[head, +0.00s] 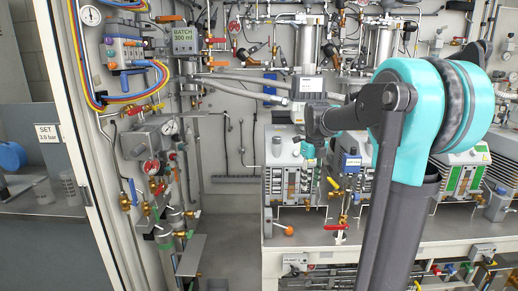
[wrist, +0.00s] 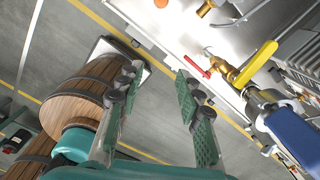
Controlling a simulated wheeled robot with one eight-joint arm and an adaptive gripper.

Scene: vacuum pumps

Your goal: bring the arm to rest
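My gripper (wrist: 160,74) shows in the wrist view as two fingers with green pads. They stand well apart, with only grey floor visible between them, so it is open and empty. In the head view my arm, with its large teal joint, rises at the right in front of the pump bench. Its dark forward link reaches left over the bench; the fingers cannot be made out clearly there.
Pumps with pipes and valves (head: 340,232) line the bench (head: 380,255). A pipe rack (head: 160,140) stands at left. In the wrist view, a yellow lever (wrist: 257,64) and a red lever (wrist: 197,67) lie right of the fingers, a wooden barrel (wrist: 75,92) left. Floor lies between.

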